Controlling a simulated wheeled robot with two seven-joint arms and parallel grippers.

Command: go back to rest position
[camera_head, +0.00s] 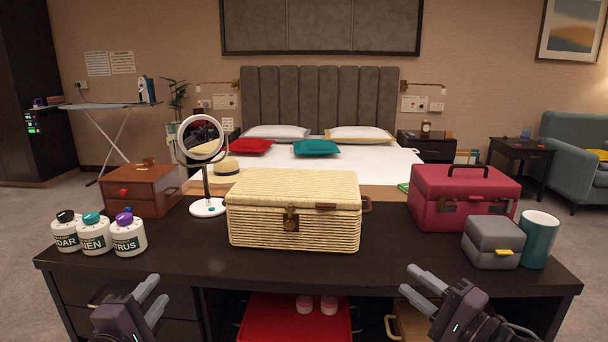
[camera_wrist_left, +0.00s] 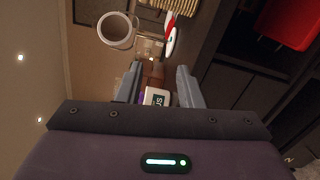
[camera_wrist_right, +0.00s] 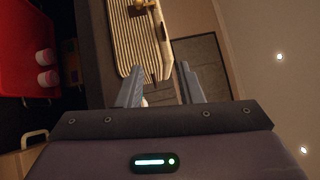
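My left gripper (camera_head: 149,292) is at the lower left of the head view, in front of the dark desk (camera_head: 180,246). Its fingers are apart with nothing between them, and they show apart in the left wrist view (camera_wrist_left: 158,86). My right gripper (camera_head: 422,293) is at the lower right of the head view, also in front of the desk. Its fingers are apart and empty, as the right wrist view (camera_wrist_right: 160,86) shows too. Neither gripper touches anything that I can see.
On the desk stand a wicker basket (camera_head: 325,205), a red case (camera_head: 435,212), a grey box (camera_head: 490,250), a teal cup (camera_head: 538,240), a round mirror (camera_head: 207,208), a wooden box (camera_head: 140,205) and labelled bottles (camera_head: 128,240). A red tray (camera_head: 275,325) lies below.

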